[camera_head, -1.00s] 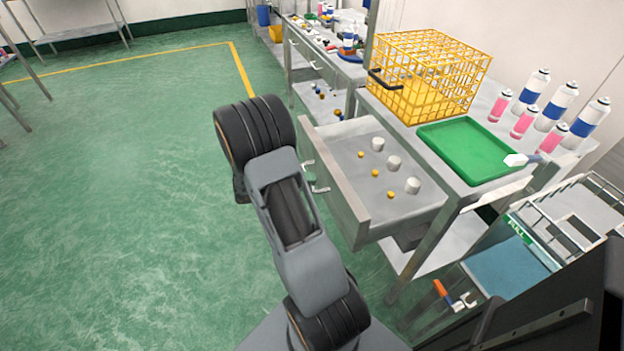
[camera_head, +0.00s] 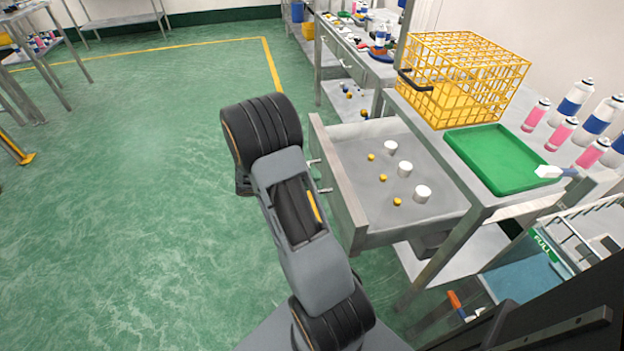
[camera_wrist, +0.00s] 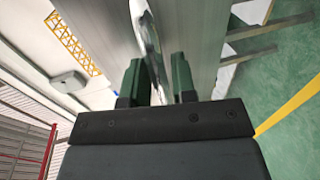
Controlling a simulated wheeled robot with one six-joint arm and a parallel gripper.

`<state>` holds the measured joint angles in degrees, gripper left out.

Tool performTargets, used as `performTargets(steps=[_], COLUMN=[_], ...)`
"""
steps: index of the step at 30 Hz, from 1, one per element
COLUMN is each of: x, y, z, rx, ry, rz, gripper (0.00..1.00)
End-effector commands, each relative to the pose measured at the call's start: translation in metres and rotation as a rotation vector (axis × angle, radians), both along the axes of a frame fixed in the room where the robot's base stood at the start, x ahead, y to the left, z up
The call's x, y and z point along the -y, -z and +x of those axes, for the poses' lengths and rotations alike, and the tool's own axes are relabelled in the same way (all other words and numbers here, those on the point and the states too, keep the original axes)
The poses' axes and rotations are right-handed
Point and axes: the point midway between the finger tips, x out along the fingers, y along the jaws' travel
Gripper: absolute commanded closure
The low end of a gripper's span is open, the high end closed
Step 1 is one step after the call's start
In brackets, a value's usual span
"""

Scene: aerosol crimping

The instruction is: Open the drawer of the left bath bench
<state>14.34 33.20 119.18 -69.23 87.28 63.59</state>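The near steel bench (camera_head: 478,190) has its drawer (camera_head: 352,160) pulled well out toward the left. Several white caps and small yellow pieces lie in the drawer. The handle (camera_head: 326,190) is on the drawer's front and is partly covered by my arm in the head view. In the wrist view my gripper (camera_wrist: 160,75) has its two green-padded fingers on either side of the metal handle (camera_wrist: 146,28), close together with the handle between them. The fingertips are mostly hidden behind my arm in the head view.
On the bench top are a yellow wire basket (camera_head: 460,75), a green tray (camera_head: 495,160) and several spray cans. A second bench (camera_head: 350,50) with closed drawers stands behind. A blue-topped cart (camera_head: 525,278) is at the right.

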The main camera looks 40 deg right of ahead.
Motion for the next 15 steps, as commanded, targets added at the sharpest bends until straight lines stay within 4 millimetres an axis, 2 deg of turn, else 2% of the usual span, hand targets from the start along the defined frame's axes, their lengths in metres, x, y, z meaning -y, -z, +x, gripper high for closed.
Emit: performTargets(steps=[1, 4, 11, 15], x=[0.0001, 0.0001, -0.0004, -0.0085], y=[0.0000, 0.0000, -0.0001, -0.0022], z=[0.0001, 0.0001, 0.0005, 0.0063], rx=[0.000, 0.000, 0.000, 0.001], ry=[-0.001, -0.001, -0.002, -0.005], rz=[0.000, 0.000, 0.000, -0.001], gripper=[0.70, 0.61, 0.61, 0.61])
